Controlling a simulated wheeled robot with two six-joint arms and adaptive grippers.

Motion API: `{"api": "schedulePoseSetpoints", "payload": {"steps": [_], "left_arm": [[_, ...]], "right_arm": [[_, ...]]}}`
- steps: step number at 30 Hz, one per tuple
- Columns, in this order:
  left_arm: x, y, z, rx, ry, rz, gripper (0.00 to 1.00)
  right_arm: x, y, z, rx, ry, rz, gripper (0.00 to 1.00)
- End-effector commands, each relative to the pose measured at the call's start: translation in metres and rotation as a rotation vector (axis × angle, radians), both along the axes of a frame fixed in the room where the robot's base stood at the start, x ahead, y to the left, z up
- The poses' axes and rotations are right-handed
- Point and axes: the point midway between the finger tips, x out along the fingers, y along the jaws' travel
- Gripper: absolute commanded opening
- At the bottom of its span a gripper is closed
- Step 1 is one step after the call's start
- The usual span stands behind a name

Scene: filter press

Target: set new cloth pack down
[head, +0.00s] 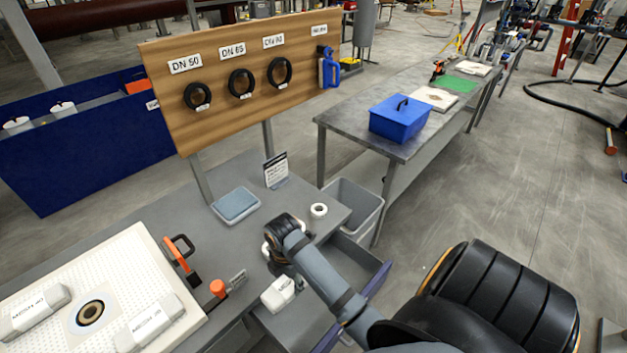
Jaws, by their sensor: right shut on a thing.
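My right gripper (284,272) points down at the front edge of the grey workbench and is shut on a small white pack (278,296). The pack is by the open drawer; I cannot tell whether it touches anything below. Two white packs, one marked MESH 40 (38,312) and one marked MESH 28 (150,324), lie on the white filter plate (118,246) on either side of its dark centre ring (90,313). My left gripper is not in view.
An open drawer (364,262) and a grey bin (352,205) lie right of the bench. An orange-handled tool (180,260), an orange-topped item (217,288), a blue-grey tray (236,204), a white roll (318,210) and a sign (276,169) stand on it.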

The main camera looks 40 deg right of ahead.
Motion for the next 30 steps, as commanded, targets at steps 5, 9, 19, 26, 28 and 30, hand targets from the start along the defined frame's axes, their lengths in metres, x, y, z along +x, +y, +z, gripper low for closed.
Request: {"api": "schedulePoseSetpoints", "payload": {"steps": [5,9,19,26,28,30], "left_arm": [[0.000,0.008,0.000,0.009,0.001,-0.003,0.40],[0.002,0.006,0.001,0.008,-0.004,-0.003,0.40],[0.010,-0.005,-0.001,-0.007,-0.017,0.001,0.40],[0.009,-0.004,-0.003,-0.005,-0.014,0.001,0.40],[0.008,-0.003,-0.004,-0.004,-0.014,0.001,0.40],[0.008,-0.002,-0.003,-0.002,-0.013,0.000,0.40]], "right_arm": [[-0.003,0.003,-0.010,-0.004,0.000,0.015,0.24],[-0.005,0.003,-0.040,-0.003,0.006,0.015,0.24],[-0.003,0.003,-0.113,-0.002,0.002,0.014,0.24],[-0.003,0.003,-0.142,-0.003,0.000,0.014,0.24],[-0.003,0.003,-0.145,-0.003,-0.001,0.014,0.24],[-0.003,0.003,-0.145,-0.003,-0.001,0.014,0.24]]}}
